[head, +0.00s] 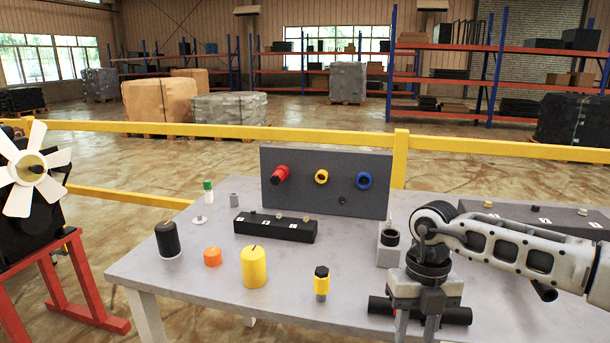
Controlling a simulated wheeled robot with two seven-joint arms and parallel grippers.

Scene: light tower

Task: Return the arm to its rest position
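My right arm (510,247) comes in from the right over the grey table (210,290). My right gripper (417,328) points down near the table's front edge. Its two fingers stand apart, with their tips cut off by the bottom of the picture; I see nothing held between them. My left gripper is not in view.
A grey panel (340,200) with red, yellow and blue fittings stands at the table's back. A white fan (32,170) is at left.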

